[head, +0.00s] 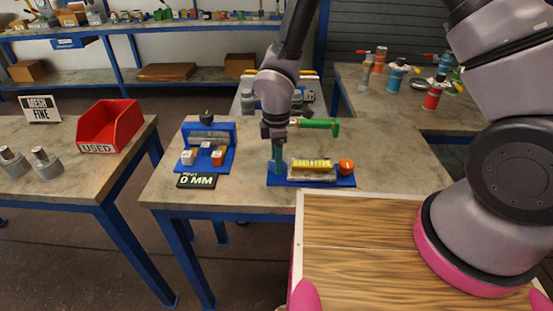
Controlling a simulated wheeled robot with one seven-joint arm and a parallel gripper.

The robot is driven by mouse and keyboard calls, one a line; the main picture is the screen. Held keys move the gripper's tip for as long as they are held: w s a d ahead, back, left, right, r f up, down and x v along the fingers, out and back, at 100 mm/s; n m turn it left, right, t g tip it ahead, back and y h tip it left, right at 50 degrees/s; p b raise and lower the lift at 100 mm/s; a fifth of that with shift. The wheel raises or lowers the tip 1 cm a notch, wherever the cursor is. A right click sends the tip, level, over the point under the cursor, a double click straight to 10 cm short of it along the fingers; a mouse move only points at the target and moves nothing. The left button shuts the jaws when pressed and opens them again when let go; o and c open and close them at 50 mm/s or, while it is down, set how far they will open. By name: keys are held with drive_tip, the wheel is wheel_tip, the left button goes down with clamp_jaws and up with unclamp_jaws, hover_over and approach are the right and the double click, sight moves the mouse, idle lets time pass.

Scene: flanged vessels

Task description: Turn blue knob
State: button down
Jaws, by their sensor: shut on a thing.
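My gripper (275,135) points down at the upper end of a teal post (277,160). It is shut on the top part of that post's fixture, and the fingers hide what lies between them. A green handle (320,124) sticks out to the right beside the fingers. The post stands on a blue base (312,181), which also carries a yellow labelled block (312,165) and an orange ball-shaped knob (346,167). I cannot make out a separate blue knob; it may be hidden by my gripper.
A red bin (109,127) stands on the left table. Coloured vessels (397,77) stand at the back right. The wooden top (355,250) in front is bare.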

drive_tip(key=shift+c, duration=1.3)
unclamp_jaws()
wheel_tip(320, 180, up, 11)
drive_tip(key=shift+f, duration=0.1)
